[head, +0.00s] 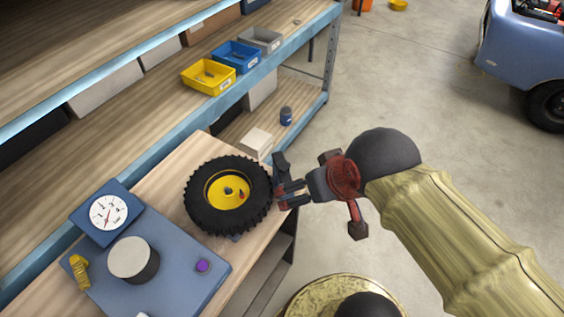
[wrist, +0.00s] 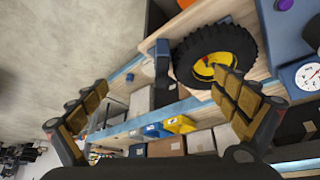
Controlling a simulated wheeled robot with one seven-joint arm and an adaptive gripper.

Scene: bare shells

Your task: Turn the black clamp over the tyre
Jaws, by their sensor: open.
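The tyre (head: 213,190), black with a yellow hub, lies flat on the wooden bench top near its right edge. It also shows in the wrist view (wrist: 240,48), at upper right. A dark upright piece, seemingly the black clamp (head: 280,163), stands beside the tyre at the bench edge, not over the hub. In the wrist view the clamp (wrist: 162,62) appears left of the tyre, beyond and between my fingers. My gripper (head: 286,190) is open, close to the clamp on the tyre's right side. Contact with the clamp cannot be told. The clamp's lower part is partly hidden.
A blue plate with a dial gauge (head: 109,212), a grey cylinder (head: 134,260) and a purple button (head: 202,266) lies left of the tyre. Yellow (head: 208,77), blue (head: 236,56) and grey bins stand on the shelf behind. Open floor lies to the right.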

